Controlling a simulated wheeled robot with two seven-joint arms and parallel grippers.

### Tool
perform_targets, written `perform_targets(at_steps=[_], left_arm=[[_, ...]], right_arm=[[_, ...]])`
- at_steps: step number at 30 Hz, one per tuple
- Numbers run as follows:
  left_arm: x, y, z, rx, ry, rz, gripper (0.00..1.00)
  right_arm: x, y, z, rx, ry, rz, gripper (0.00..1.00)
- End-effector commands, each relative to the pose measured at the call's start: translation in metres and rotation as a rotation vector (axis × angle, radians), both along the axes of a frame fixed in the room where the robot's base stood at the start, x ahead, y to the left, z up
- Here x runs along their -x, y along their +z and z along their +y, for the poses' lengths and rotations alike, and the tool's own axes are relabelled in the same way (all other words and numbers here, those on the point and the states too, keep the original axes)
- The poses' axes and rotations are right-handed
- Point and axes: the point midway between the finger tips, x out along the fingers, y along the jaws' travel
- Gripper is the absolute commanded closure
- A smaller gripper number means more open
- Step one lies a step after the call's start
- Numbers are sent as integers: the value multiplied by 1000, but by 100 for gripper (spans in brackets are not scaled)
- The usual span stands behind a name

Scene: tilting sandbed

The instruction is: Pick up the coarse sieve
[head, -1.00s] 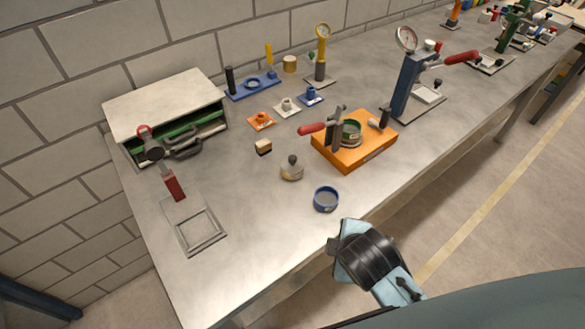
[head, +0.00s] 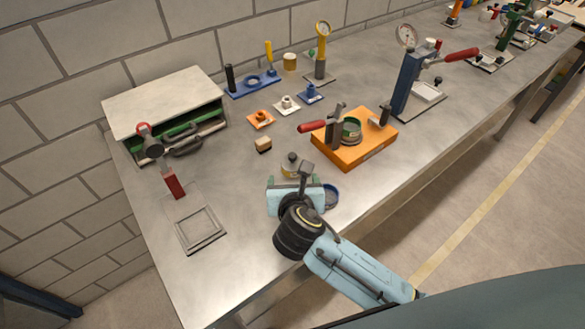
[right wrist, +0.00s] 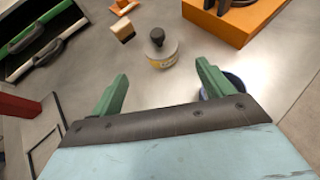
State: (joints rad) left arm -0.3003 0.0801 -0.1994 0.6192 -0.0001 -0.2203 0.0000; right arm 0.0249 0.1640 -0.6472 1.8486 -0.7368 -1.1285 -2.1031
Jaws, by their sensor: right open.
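A blue round sieve-like ring (head: 332,194) lies on the bench near its front edge, partly hidden by my right gripper. In the right wrist view it shows behind the right-hand finger (right wrist: 237,84). A green-rimmed round sieve (head: 352,128) sits in the orange fixture. I cannot tell which of the two is the coarse one. My right gripper (head: 294,180) is over the bench just left of the blue ring. Its green fingers (right wrist: 163,72) are spread with nothing between them. My left gripper is not in view.
A grey weight with a black knob (right wrist: 162,54) stands just beyond the fingers. The orange fixture (head: 370,150) with a red-handled clamp is behind and right. A small brush-like block (head: 263,145) lies further back. A square-framed plate (head: 199,230) is left; bench between is clear.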

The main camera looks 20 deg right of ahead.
Motion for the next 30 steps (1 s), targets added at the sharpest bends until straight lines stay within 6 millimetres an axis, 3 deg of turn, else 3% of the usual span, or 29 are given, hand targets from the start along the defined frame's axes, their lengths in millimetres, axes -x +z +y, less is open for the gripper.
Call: perform_targets(at_steps=[3, 11, 19, 30], left_arm=[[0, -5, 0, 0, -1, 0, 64], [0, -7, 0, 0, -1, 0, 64], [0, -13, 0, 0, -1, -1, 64], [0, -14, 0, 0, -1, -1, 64]], right_arm=[[-19, -12, -5, 0, -1, 0, 20], [-38, -21, -10, -5, -2, 0, 20], [-71, -37, -19, -5, -2, 1, 20], [-79, -42, -22, -6, -1, 2, 20]])
